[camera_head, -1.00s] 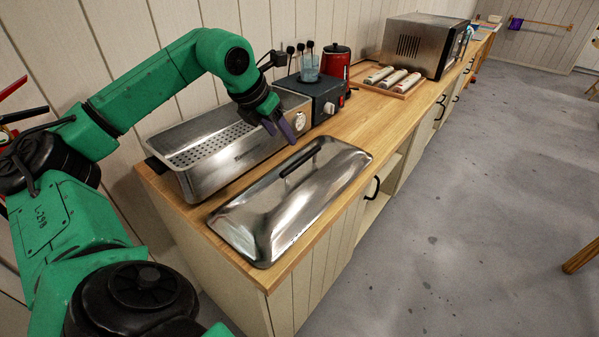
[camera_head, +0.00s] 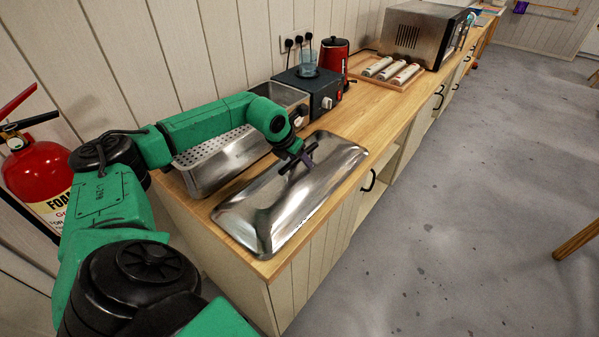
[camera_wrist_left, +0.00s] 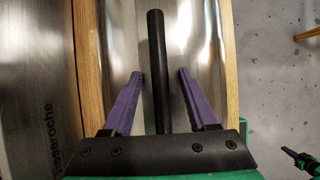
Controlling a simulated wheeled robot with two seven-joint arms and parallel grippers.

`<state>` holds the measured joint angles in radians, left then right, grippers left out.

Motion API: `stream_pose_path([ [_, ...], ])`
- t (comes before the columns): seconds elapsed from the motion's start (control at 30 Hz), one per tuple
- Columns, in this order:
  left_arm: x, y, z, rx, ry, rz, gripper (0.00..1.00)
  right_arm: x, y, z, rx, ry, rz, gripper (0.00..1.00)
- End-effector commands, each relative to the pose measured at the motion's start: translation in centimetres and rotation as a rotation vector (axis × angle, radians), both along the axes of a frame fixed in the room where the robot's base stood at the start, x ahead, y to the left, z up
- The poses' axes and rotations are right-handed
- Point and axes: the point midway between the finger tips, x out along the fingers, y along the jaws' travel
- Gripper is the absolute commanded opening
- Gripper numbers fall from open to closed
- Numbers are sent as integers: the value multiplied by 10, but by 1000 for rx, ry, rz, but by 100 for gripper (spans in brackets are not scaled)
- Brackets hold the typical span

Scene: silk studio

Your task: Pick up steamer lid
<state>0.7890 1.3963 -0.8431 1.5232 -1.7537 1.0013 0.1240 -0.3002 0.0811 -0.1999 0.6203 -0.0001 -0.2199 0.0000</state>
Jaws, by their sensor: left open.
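The steamer lid (camera_head: 262,222) is a long shiny metal cover lying on the wooden counter, in front of the metal steamer (camera_head: 208,173). In the left wrist view the lid (camera_wrist_left: 212,50) fills the middle, with its black bar handle (camera_wrist_left: 156,60) running up the picture. My left gripper (camera_head: 304,166) is over the lid at its handle. Its purple fingers (camera_wrist_left: 161,74) are open, one on each side of the handle, with a gap on both sides. In the head view the gripper hides most of the handle. My right gripper is not in the head view.
The wooden counter (camera_head: 353,118) runs back to the right. A dark grey control box (camera_head: 318,94), a red kettle (camera_head: 334,55), a tray with rolls (camera_head: 391,73) and a microwave (camera_head: 424,38) stand farther along. A fire extinguisher (camera_head: 42,172) is at the left.

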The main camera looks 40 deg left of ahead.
Motion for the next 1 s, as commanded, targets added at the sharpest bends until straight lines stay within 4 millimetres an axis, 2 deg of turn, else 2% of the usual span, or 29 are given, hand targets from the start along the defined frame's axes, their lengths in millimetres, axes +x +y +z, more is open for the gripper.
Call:
stream_pose_path([
  [0.73,0,0,-4,-1,0,0,59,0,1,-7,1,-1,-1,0],
  [0.8,0,0,-4,-1,0,0,32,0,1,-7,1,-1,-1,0],
  [0.9,0,0,-4,-1,0,0,0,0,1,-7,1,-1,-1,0],
  [1.0,0,0,-4,-1,0,0,0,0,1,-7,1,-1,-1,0],
])
